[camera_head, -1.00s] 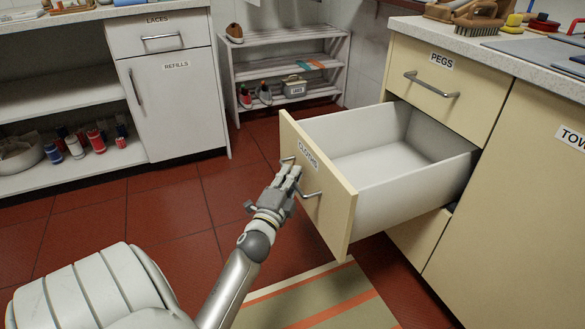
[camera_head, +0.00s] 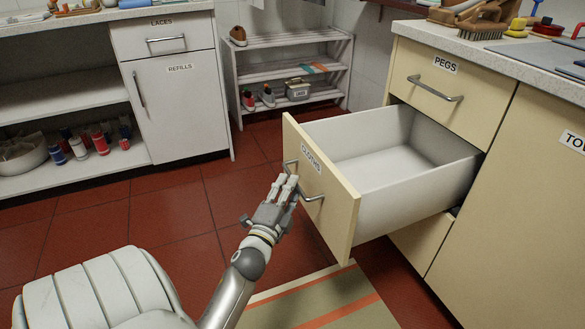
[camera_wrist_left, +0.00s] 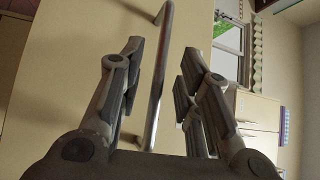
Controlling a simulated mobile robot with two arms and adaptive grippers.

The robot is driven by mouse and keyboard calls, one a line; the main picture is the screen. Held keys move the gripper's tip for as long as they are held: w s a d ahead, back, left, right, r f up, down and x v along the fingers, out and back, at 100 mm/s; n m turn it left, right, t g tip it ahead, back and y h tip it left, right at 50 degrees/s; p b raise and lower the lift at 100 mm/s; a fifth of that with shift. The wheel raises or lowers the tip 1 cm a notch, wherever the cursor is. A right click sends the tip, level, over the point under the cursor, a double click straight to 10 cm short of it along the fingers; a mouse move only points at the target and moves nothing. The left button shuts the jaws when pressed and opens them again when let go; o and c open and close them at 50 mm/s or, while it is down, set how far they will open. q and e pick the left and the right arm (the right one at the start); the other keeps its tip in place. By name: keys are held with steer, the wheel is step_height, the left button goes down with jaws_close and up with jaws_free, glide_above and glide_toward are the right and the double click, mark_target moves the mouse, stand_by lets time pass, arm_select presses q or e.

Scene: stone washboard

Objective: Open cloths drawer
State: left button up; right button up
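The cloths drawer (camera_head: 335,205) stands pulled far out of the cream cabinet, its inside empty where it shows. Its front carries the label CLOTHS and a metal bar handle (camera_head: 314,198). My left gripper (camera_head: 284,186) is just in front of this handle. In the left wrist view the fingers of my left gripper (camera_wrist_left: 160,62) are spread, with the handle bar (camera_wrist_left: 160,80) showing between them and nothing gripped. My right gripper is not in view.
The closed pegs drawer (camera_head: 450,85) is above the open one. A striped mat (camera_head: 325,300) lies on the red tile floor below. A shoe rack (camera_head: 290,75) and a white cabinet (camera_head: 180,105) stand at the back. The floor left of the drawer is clear.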

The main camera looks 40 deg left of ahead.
arm_select(q)
steer(key=v, duration=0.8)
steer(key=shift+s+d, duration=0.1)
steer(key=shift+s, duration=0.05)
